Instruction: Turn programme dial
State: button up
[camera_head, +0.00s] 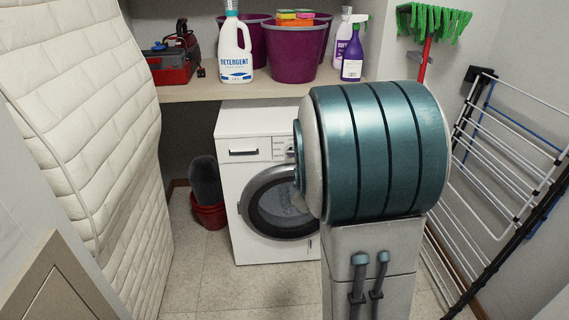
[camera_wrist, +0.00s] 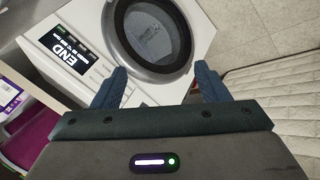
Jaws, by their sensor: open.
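The white washing machine (camera_head: 240,190) stands under the shelf in the head view, its round door (camera_head: 283,202) closed. Its control panel (camera_head: 282,150) is partly hidden by my arm. I cannot make out the programme dial there. In the wrist view the washing machine (camera_wrist: 187,20) appears rotated, with a lit display (camera_wrist: 70,52) reading "END" at the upper left and the round door (camera_wrist: 150,35) at the top. No dial shows clearly; my left finger may cover part of the panel. My gripper (camera_wrist: 160,70) is open and empty, its fingers in front of the machine.
A shelf (camera_head: 190,92) above holds a detergent bottle (camera_head: 235,50), purple buckets (camera_head: 293,55), a toolbox (camera_head: 172,63) and a purple spray bottle (camera_head: 352,55). A mattress (camera_head: 90,120) leans at left, a drying rack (camera_head: 500,180) at right. A red bucket (camera_head: 209,214) is beside the machine.

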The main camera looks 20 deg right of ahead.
jog(key=w+d+f+n+t+h+b, duration=0.25)
jog(key=w+d+f+n+b, duration=0.25)
jog(key=w+d+f, duration=0.25)
jog(key=n+t+b, duration=0.8)
jog(key=n+b, duration=0.4)
jog(key=n, duration=0.9)
send_near(292, 154)
jog(key=shift+y, duration=0.25)
jog(key=b+x, duration=0.1)
jog(key=x, duration=0.8)
jog(key=shift+w+d, duration=0.15)
jog(key=shift+d, duration=0.05)
jog(key=c, duration=1)
